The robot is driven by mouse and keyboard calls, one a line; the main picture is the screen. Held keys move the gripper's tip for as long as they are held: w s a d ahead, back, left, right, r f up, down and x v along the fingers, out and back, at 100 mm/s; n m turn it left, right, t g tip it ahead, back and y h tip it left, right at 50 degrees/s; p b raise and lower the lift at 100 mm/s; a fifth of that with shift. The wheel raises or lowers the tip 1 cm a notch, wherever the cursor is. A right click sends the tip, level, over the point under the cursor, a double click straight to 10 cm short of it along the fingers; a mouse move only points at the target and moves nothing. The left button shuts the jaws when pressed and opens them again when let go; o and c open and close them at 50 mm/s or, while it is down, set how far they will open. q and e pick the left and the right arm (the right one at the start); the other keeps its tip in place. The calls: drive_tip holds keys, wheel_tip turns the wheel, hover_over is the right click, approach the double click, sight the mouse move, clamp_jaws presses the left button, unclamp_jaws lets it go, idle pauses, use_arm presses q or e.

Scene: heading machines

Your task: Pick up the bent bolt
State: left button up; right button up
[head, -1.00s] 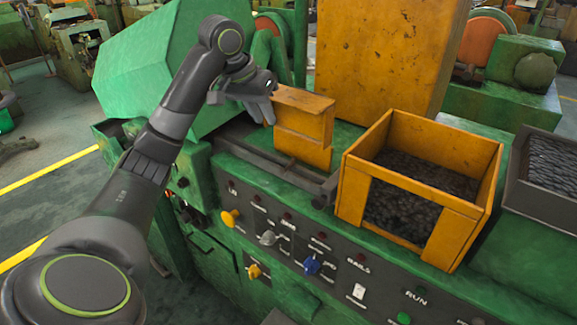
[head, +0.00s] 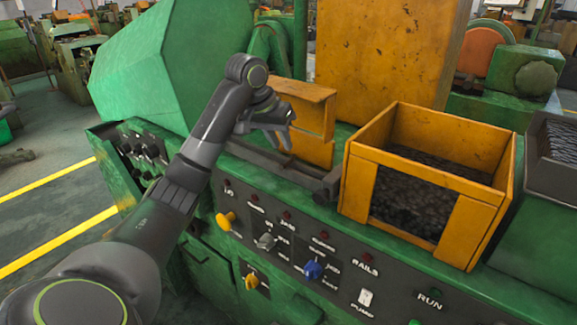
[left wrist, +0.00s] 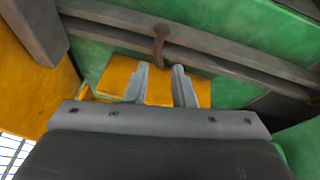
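The bent bolt (left wrist: 160,42) shows in the left wrist view as a small brown rusty piece with a head at its top end. It lies across the dark rails (left wrist: 215,60) on the green machine. My left gripper (left wrist: 162,80) is open, with a clear gap between its two grey fingers, and the bolt is beyond the fingertips, roughly in line with the gap. In the head view my left gripper (head: 284,142) is by the rails in front of an orange block (head: 305,105). I cannot make out the bolt in the head view. My right gripper is not in view.
An orange bin (head: 362,185) of dark small parts stands right of the rails. A dark tray (head: 560,140) is at the far right. The control panel (head: 330,255) with knobs runs along the front. A large green cover (head: 170,65) rises at the left.

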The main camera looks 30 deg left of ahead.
sight(289, 160)
use_arm(q)
drive_tip(key=p+x, duration=0.1)
drive_tip(key=x, duration=0.1)
drive_tip(key=p+x, duration=0.1)
drive_tip(key=x, duration=0.1)
drive_tip(key=shift+s+d, duration=0.2)
drive_tip(key=shift+w+f, duration=0.2)
drive_tip(key=shift+f, duration=0.35)
clamp_jaws()
